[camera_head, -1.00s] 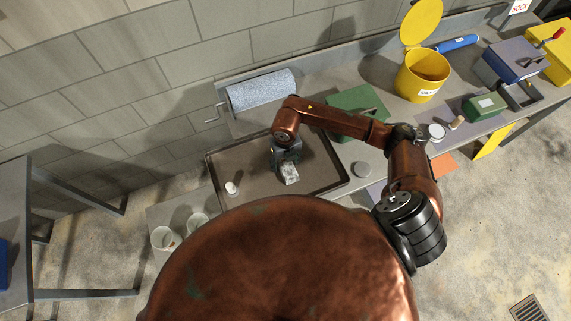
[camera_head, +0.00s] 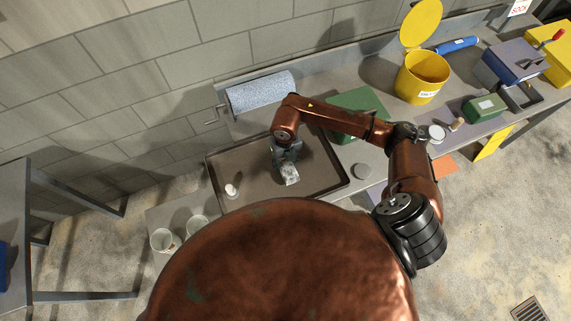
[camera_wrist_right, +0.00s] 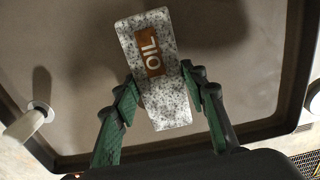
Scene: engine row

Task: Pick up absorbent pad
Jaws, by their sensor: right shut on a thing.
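The absorbent pad (camera_wrist_right: 154,88) is a speckled grey-white block with a brown label reading "OIL". My right gripper (camera_wrist_right: 160,92) is shut on it, with a green finger on each side, in the right wrist view. In the head view the pad (camera_head: 290,176) shows below the right gripper (camera_head: 288,163), over the dark tray (camera_head: 325,184). I cannot tell for sure how far the pad is above the tray floor. My left gripper is not in view.
A small white bottle (camera_head: 231,190) is at the tray's left side. Two clear cups (camera_head: 163,240) stand at the bench's front left. A yellow bin (camera_head: 422,75) stands further right.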

